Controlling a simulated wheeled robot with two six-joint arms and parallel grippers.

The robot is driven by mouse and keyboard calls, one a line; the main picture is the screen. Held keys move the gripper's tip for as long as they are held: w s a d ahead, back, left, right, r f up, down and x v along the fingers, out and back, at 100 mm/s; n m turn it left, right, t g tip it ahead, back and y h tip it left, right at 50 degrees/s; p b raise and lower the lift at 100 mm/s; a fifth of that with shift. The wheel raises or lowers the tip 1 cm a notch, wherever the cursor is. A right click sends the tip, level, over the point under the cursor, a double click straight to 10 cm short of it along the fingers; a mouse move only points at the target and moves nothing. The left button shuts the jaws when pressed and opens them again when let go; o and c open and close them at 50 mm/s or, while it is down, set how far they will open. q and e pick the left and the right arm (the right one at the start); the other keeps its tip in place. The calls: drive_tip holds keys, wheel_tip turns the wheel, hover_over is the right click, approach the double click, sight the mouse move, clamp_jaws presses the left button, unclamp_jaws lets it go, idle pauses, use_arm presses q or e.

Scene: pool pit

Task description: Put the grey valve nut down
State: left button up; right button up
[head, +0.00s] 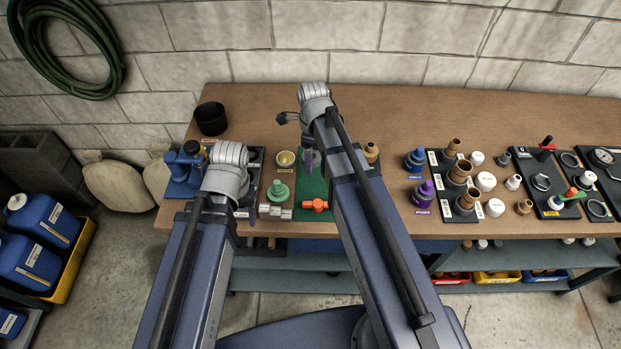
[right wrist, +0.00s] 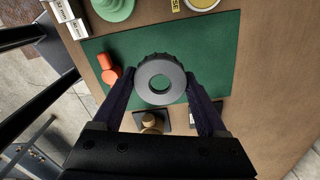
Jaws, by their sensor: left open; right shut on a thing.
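The grey valve nut (right wrist: 148,86), a dark ring with a notched rim and a round hole, sits between the fingertips of my right gripper (right wrist: 162,82). That gripper is shut on it over the green mat (right wrist: 215,50); I cannot tell the exact gap beneath. In the head view my right gripper (head: 311,158) points down at the mat (head: 309,190), and the nut is not clearly visible there. My left gripper (head: 251,212) is open at the left of the mat, partly hidden by its own wrist.
An orange valve (head: 315,205) lies on the mat's near part. A green flanged piece (head: 278,190) and a yellow-lined bowl (head: 286,159) stand left of the mat. A brown fitting (head: 371,152) is to its right. The bench (head: 400,110) is bare toward the back.

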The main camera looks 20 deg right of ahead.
drive_tip(key=b, duration=0.4)
hover_over(313, 181)
wheel_tip(313, 181, down, 5)
drive_tip(key=shift+r, duration=0.15)
wheel_tip(313, 181, down, 4)
drive_tip(key=b, duration=0.3)
drive_tip(key=shift+r, duration=0.15)
